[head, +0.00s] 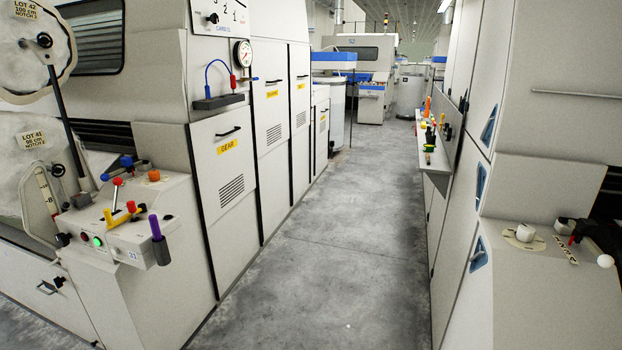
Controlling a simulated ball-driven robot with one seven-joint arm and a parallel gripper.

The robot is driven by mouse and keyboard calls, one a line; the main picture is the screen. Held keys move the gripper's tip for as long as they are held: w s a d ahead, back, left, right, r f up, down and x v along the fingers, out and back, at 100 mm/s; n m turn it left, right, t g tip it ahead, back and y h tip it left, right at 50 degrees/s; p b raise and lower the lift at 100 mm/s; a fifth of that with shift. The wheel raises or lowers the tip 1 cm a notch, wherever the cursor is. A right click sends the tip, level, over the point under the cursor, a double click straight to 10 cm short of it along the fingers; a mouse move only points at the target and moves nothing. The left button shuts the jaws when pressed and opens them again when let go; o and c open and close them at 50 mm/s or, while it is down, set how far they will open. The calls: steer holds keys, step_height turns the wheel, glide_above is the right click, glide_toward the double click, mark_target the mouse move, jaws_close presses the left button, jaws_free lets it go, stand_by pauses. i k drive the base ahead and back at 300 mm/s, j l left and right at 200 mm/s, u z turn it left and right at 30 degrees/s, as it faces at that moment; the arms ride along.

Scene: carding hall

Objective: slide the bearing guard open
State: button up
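I cannot make out a part that is clearly the bearing guard. A grey-white machine console (560,300) stands at the near right. On it is a dark lever mechanism (598,236) with a red part and a white ball knob (605,261), cut off by the right picture edge. Whether any of these belongs to the guard cannot be told. My gripper is not in view.
A clear concrete aisle (345,215) runs between machine rows. At left, a control box (122,218) carries coloured knobs and a purple-handled tool (155,228) in a holder. A shelf (437,158) with small coloured items juts into the aisle from the right. Cabinets (226,150) line the left.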

mark_target(270, 63)
steer(key=i+u, duration=0.25)
steer(key=i, duration=3.8)
